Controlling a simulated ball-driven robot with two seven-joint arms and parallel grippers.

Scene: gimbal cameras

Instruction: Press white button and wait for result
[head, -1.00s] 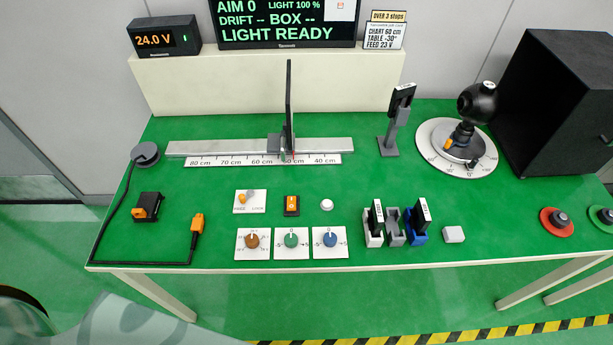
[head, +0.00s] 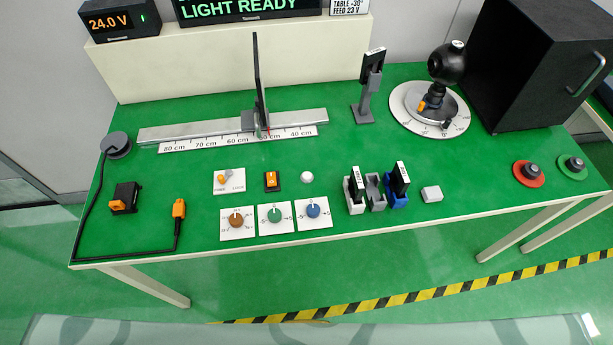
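The white button (head: 307,177) is a small round white knob on the green table, right of an orange rocker switch (head: 271,181) and above the blue dial (head: 313,210). Nothing touches it. A display (head: 250,8) at the back reads "LIGHT READY" in green; its upper lines are cut off by the top edge. Neither gripper shows in the head view. A pale patterned surface along the bottom edge may be part of my own body.

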